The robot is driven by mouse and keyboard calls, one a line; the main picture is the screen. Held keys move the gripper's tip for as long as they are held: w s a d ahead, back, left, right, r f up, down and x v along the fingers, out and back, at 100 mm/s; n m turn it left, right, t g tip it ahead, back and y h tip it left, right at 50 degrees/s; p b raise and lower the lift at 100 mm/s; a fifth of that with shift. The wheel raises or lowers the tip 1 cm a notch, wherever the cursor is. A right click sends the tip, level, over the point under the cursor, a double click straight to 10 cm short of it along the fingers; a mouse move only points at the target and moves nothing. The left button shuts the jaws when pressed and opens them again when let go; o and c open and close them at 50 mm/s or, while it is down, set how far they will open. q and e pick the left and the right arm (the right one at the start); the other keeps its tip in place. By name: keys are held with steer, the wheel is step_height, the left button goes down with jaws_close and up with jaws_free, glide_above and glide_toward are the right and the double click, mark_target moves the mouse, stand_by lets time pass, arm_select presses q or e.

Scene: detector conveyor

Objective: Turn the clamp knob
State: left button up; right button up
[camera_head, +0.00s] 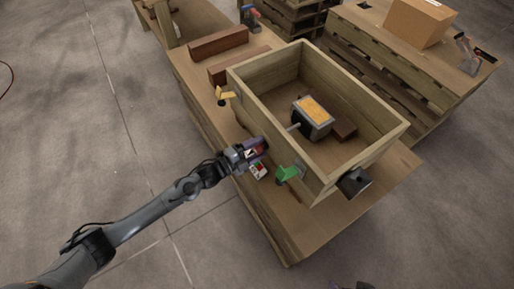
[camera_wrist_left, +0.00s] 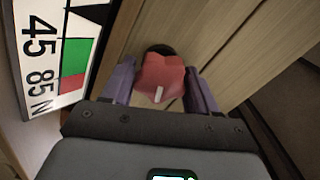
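The clamp knob (camera_wrist_left: 162,78) is red with a white mark on its near face, in the middle of the left wrist view. My left gripper (camera_wrist_left: 161,86) has its two purple fingers on either side of it, with no clear gap on either side. In the head view my left gripper (camera_head: 262,146) is at the near wall of the wooden box and mostly hides the knob. A gauge plate (camera_wrist_left: 62,45) with green and red fields and the numbers 45 and 85 stands left of the knob. My right gripper is not in view.
The open wooden box (camera_head: 355,160) stands on a workbench (camera_head: 195,70). A green handle (camera_head: 287,174) and a yellow one (camera_head: 226,94) flank my gripper. Inside is a block with an orange top (camera_head: 314,108). A black part (camera_head: 354,182) juts from the near right corner.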

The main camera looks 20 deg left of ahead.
arm_select(q)
steer(key=shift+o, duration=1.2)
steer(key=shift+s+a+p, duration=0.35)
steer(key=shift+s+a, duration=0.05)
steer(key=shift+s, duration=0.15)
steer(key=p+v, duration=0.3)
steer(key=v, duration=0.6)
steer(key=shift+s+a, duration=0.15)
